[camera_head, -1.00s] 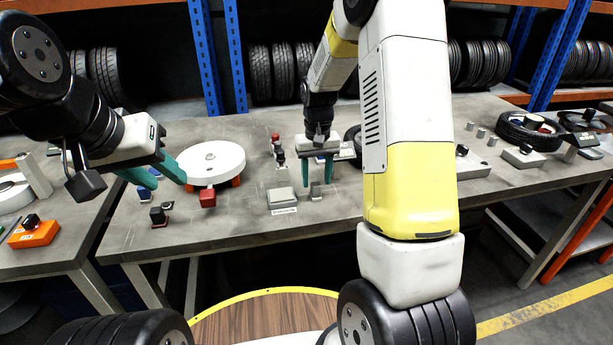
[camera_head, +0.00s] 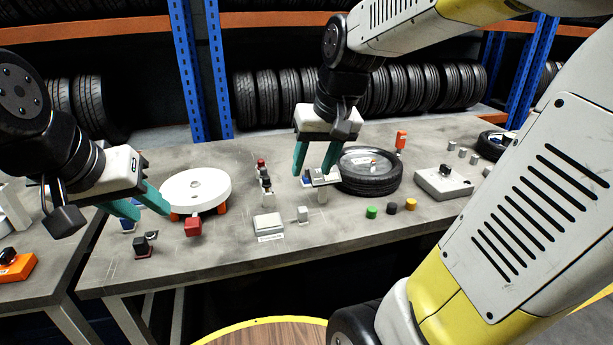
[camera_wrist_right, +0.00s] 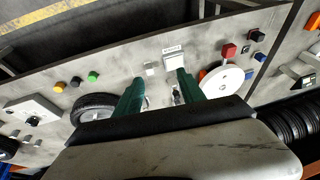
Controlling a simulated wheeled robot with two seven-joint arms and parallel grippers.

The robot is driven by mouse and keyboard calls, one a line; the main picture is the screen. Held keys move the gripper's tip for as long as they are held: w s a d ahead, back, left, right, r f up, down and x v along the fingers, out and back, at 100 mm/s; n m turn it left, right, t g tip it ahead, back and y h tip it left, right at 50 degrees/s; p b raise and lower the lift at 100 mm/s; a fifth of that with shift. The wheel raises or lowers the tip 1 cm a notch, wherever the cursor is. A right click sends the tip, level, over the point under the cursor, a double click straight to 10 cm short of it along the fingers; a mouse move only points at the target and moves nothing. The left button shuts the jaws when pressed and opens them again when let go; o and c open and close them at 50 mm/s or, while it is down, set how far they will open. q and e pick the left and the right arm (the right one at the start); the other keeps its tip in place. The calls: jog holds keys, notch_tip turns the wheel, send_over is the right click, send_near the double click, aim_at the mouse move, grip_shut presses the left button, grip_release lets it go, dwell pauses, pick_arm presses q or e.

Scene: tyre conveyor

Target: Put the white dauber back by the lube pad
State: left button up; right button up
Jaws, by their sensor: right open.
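The white dauber (camera_head: 303,213) is a small pale block standing on the grey bench, just right of the lube pad (camera_head: 267,222). The pad is a flat light-grey block with a white label in front of it. In the right wrist view the dauber (camera_wrist_right: 151,68) and the pad (camera_wrist_right: 173,62) lie side by side beyond the fingertips. My right gripper (camera_head: 313,172) is open and empty, behind and above the dauber, apart from it. My left gripper (camera_head: 151,213) has its teal fingers spread, with nothing seen between them, left of the white round turntable.
The white turntable (camera_head: 196,190) with a red block (camera_head: 193,227) is at left. A tyre (camera_head: 370,172) lies right of my right gripper. Green, black and orange caps (camera_head: 372,212) sit near the front edge. A grey box (camera_head: 443,182) is further right.

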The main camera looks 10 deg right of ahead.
jog(key=s+a+r+t, duration=0.1)
jog(key=s+t, duration=0.1)
jog(key=s, duration=0.7)
jog(key=shift+s, duration=0.15)
jog(key=shift+c, duration=1.2)
jog(key=shift+a, duration=0.1)
